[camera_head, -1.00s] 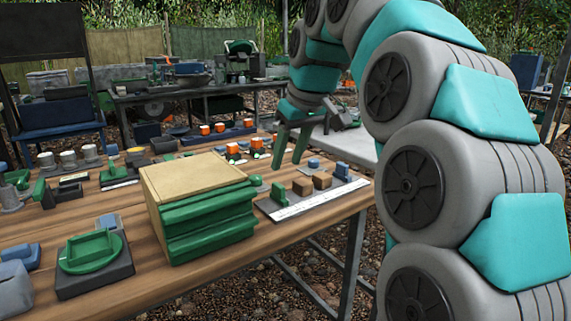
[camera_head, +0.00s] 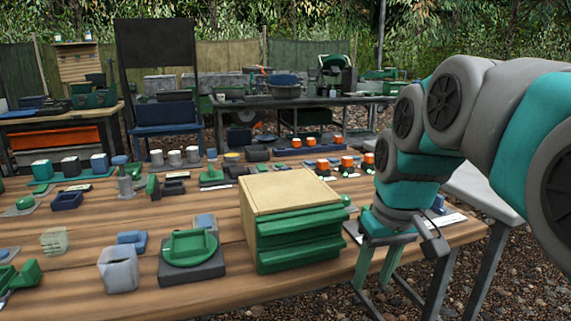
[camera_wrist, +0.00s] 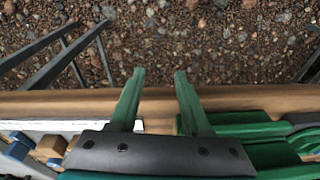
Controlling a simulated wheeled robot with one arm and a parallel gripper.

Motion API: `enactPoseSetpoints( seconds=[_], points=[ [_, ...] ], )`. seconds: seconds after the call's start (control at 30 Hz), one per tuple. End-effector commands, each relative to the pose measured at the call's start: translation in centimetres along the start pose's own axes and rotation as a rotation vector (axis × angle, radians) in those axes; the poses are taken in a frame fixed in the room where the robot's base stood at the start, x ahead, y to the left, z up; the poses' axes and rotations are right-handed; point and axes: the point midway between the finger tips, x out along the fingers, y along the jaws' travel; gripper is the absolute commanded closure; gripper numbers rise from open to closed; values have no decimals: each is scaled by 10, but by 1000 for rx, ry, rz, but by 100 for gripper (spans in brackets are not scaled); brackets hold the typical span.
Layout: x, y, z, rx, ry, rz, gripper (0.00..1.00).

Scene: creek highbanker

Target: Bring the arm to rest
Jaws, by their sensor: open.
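My gripper (camera_head: 377,270) has two green fingers pointing down at the front right edge of the wooden table in the head view. In the wrist view my gripper (camera_wrist: 155,78) is open, with nothing between its fingers. The fingertips show over the table edge (camera_wrist: 240,100) and the gravel beyond it. My teal and grey arm (camera_head: 420,140) reaches in from the right. A box with a tan top and green drawer fronts (camera_head: 295,215) stands just left of the gripper. Its green part (camera_wrist: 235,130) shows beside the right finger in the wrist view.
A white strip (camera_wrist: 60,125) lies left of the gripper. Gravel (camera_head: 520,280) is open beyond the table.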

Motion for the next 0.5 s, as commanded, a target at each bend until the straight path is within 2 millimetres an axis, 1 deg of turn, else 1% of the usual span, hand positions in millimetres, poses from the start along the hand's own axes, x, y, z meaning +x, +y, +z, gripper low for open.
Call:
enactPoseSetpoints(
  seconds=[0.03,0.17,0.3,0.37,0.4,0.5],
  points=[
    [9,-5,19,12,-30,1,52],
    [37,-16,65,55,-97,8,52],
    [66,-24,118,107,-169,18,52],
    [78,-27,140,130,-197,24,52],
    [86,-29,156,145,-218,27,52],
    [101,-33,188,178,-257,35,52]
  ],
)
